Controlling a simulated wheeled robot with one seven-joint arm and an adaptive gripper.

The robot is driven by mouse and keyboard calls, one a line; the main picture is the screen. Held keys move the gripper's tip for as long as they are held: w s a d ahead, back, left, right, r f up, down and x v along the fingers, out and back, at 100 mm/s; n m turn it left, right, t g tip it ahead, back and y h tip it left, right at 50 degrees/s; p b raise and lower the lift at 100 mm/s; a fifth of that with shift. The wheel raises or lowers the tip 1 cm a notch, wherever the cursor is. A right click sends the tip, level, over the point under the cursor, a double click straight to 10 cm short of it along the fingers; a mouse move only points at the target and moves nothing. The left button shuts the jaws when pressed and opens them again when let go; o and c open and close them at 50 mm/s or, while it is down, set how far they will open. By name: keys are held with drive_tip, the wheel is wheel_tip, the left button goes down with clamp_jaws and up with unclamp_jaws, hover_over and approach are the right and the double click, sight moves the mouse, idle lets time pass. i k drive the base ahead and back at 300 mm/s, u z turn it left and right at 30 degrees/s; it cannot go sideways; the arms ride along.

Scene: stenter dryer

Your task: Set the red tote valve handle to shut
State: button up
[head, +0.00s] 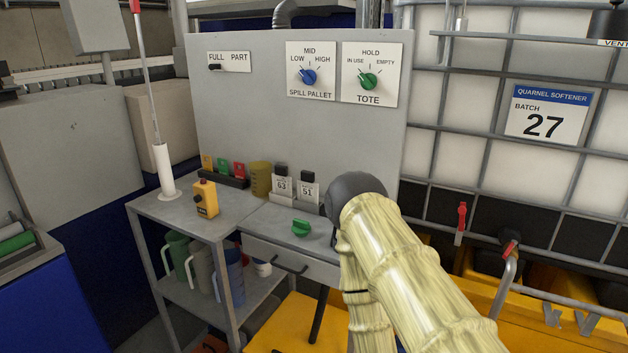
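The tote (478,92) is a white container in a grey wire cage at the right, with a dark band along its lower part. A red upright handle-like piece with a pale lower end (461,222) shows in front of that band. A smaller red piece (510,248) sits to its right, at the top of a bent grey pipe or bar. I cannot tell for sure which is the valve handle, nor its setting. My arm rises from the bottom right and bends at a dark joint, left of both red pieces. My gripper is not visible.
A grey panel (240,120) carries a blue knob (308,77) and a green TOTE knob (368,82). A grey bench (165,208) holds a yellow control box (205,199) and a loose green knob (301,227). Yellow pallet structure and grey rails lie below the tote.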

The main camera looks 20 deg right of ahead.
sight(510, 249)
drive_tip(key=z, duration=1.7)
drive_tip(key=k, duration=1.15)
drive_tip(key=u, duration=1.05)
drive_tip(key=i, duration=1.25)
drive_tip(key=z, duration=0.4)
